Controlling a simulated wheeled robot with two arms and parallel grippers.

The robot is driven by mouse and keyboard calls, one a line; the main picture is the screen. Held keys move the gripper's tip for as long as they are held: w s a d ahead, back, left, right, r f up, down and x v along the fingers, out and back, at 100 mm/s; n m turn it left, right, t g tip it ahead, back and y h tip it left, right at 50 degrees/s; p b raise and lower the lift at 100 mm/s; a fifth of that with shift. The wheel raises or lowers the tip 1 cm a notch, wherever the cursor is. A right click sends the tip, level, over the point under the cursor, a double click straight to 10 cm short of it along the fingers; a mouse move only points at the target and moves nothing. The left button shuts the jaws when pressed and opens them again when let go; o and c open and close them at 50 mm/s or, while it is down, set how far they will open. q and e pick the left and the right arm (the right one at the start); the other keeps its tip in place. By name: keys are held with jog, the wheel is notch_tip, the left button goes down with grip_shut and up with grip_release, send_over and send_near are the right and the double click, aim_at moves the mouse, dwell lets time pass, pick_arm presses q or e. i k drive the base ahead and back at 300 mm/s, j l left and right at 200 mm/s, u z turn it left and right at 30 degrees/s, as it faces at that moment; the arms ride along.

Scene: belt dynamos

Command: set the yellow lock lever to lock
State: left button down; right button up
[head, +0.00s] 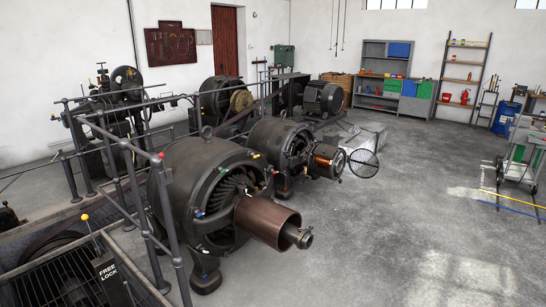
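The yellow lock lever (85,217) shows at the lower left, with a round yellow knob on top of a thin stem. The stem leans to the left from its base, behind a black plate (107,270) that reads FREE above LOCK. The lever stands by a mesh guard with a railed top. I cannot tell from this angle which of the two words the lever is set to. Neither of my grippers is in view.
A grey pipe railing (165,210) rises just right of the lever. A large dark dynamo (190,180) with a copper-brown drum (265,218) stands beyond it. Open concrete floor (400,220) lies to the right. Shelves (385,80) line the back wall.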

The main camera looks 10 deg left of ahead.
aim_at(84, 217)
jog(key=i+u, duration=0.25)
jog(key=i, duration=0.3)
jog(key=i+u, duration=0.3)
jog(key=i, duration=0.25)
jog(key=i+l+u, duration=0.25)
jog(key=i, duration=0.25)
jog(key=i+j+u, duration=0.15)
jog(key=i+u, duration=0.25)
jog(key=i, duration=0.3)
jog(key=i+u, duration=0.4)
jog(key=i, duration=0.55)
